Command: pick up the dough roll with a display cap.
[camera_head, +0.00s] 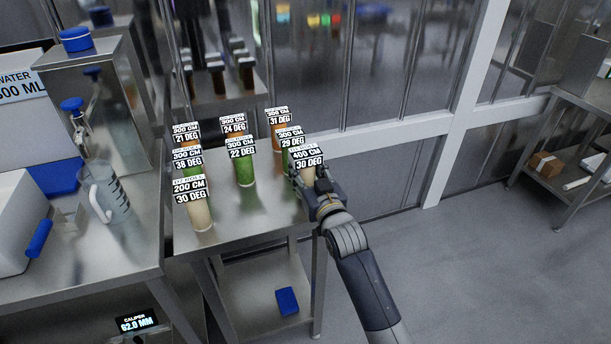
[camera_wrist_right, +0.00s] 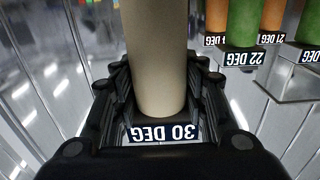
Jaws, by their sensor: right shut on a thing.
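My right gripper (camera_head: 315,190) is at the table's front right corner, shut on a beige dough roll whose display cap (camera_head: 306,157) reads 400 CM and 30 DEG. In the right wrist view the beige roll (camera_wrist_right: 157,60) stands between the two fingers of the gripper (camera_wrist_right: 160,85), with its 30 DEG label (camera_wrist_right: 163,133) upside down. The fingers hide part of the roll, and I cannot tell whether its foot touches the table. Another beige roll (camera_head: 200,214) with a 200 CM, 30 DEG cap stands at the front left. My left gripper is not in view.
Several green and orange capped rolls, such as a green one (camera_head: 244,172), stand close by on the steel table (camera_head: 270,212). A counter with a glass jug (camera_head: 105,192) is at left. A shelf with a cardboard box (camera_head: 545,163) is at right. The floor between is clear.

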